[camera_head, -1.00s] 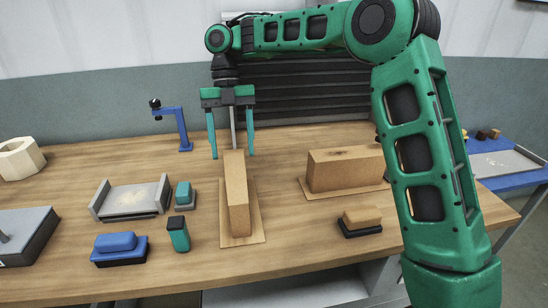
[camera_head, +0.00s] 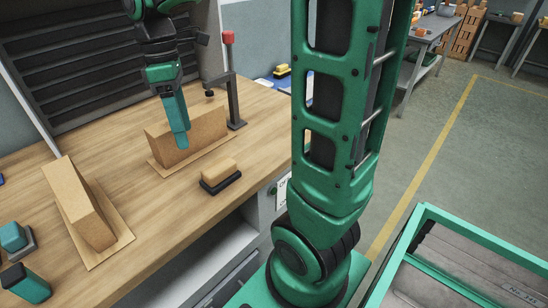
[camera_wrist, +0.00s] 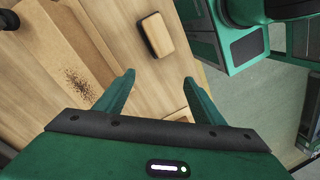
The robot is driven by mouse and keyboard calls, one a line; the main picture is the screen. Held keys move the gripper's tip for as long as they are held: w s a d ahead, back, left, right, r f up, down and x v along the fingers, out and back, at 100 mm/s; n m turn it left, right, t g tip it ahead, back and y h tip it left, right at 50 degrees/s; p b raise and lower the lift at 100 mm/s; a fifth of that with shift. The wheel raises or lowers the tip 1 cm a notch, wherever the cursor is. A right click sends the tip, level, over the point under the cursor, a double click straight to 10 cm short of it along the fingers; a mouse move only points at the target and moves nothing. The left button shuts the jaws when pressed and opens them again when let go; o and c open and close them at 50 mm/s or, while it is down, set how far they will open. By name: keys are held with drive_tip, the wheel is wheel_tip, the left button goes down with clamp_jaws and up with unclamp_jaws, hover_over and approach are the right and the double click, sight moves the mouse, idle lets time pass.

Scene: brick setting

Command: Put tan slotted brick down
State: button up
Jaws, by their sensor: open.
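One tan brick (camera_head: 82,205) stands on a thin tan board (camera_head: 107,242) at the left of the head view. A second tan brick (camera_head: 205,128) stands on a similar board farther back. I cannot make out a slot in either. My gripper (camera_head: 180,138) appears in front of the second brick in the head view; its fingers overlap there, so I cannot tell the gap. In the wrist view my gripper (camera_wrist: 160,92) has its fingers apart, with nothing held between them. A tan surface with dark specks (camera_wrist: 80,85) lies left of the fingers there.
A tan-topped black block (camera_head: 221,176) lies near the bench's front edge. A dark post with a red top (camera_head: 229,70) stands behind it. Teal pieces (camera_head: 14,238) sit at lower left. A green-framed bin (camera_head: 425,225) is at lower right. Bare bench lies between the bricks.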

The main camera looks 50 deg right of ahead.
drive_tip(key=s+d+f+m+t, duration=0.1)
drive_tip(key=s+d+f+m, duration=0.2)
drive_tip(key=s+d+m, duration=0.3)
drive_tip(key=s+d+f+m+t, duration=0.1)
drive_tip(key=s+d+f+m, duration=0.3)
drive_tip(key=s+m, duration=0.7)
drive_tip(key=s+d, duration=0.2)
drive_tip(key=shift+s, duration=0.35)
drive_tip(key=shift+d, duration=0.1)
drive_tip(key=shift+w+f+h, duration=0.2)
drive_tip(key=shift+w+h, duration=0.1)
drive_tip(key=shift+w, duration=0.35)
